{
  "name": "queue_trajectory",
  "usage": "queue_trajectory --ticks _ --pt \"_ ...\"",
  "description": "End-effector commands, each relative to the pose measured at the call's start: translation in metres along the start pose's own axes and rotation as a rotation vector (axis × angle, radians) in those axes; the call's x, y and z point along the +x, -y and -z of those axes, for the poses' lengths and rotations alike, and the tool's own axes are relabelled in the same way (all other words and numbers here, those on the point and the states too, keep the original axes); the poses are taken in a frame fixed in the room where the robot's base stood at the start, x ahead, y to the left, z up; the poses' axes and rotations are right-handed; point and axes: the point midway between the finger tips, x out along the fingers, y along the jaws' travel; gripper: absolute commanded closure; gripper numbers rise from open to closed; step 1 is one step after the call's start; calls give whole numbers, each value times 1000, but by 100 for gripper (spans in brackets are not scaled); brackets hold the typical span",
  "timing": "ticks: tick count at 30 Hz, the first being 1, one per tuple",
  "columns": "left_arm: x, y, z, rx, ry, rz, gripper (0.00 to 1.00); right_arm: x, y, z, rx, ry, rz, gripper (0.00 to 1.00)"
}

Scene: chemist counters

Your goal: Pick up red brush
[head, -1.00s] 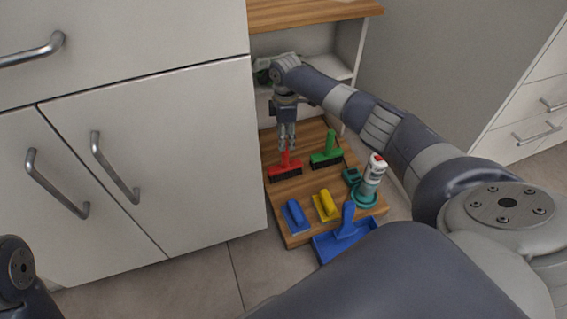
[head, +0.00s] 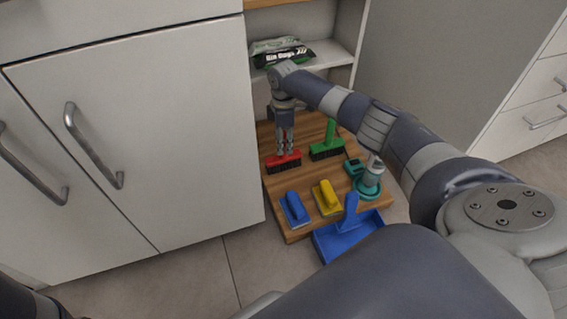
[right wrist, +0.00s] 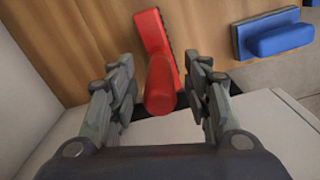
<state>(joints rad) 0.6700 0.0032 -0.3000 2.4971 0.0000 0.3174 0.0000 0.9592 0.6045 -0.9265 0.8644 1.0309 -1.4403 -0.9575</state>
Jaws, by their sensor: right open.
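The red brush (head: 284,161) with black bristles lies on the low wooden board, left of the green brush (head: 327,148). My right gripper (head: 286,150) points down over it, and the red handle is mostly hidden behind the fingers in the head view. In the right wrist view the red brush's handle (right wrist: 161,88) stands between the two open fingers of the right gripper (right wrist: 163,92), with a gap visible on each side. The left gripper is not in view; only a dark bit of my left arm may show at the lower left corner.
The wooden board (head: 278,214) also holds a blue scrubber (head: 294,209), a yellow scrubber (head: 327,198) and a bottle (head: 372,174) in a teal holder. A blue dustpan (head: 347,239) is at its front. White cabinets (head: 140,130) stand close on the left.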

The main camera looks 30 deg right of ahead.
Motion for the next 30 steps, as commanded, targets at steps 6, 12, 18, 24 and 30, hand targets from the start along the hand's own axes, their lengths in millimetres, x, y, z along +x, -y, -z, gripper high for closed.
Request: queue_trajectory --ticks 6,12,18,24,30 --pt "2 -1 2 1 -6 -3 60 2 0 0 0 -1 -1 55" --pt "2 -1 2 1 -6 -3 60 2 0 0 0 -1 0 75" --pt "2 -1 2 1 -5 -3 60 2 0 0 0 -1 0 100" --pt "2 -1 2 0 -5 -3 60 2 0 0 0 -1 -1 100" --pt "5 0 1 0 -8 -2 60 -4 0 1 0 -2 -1 100"
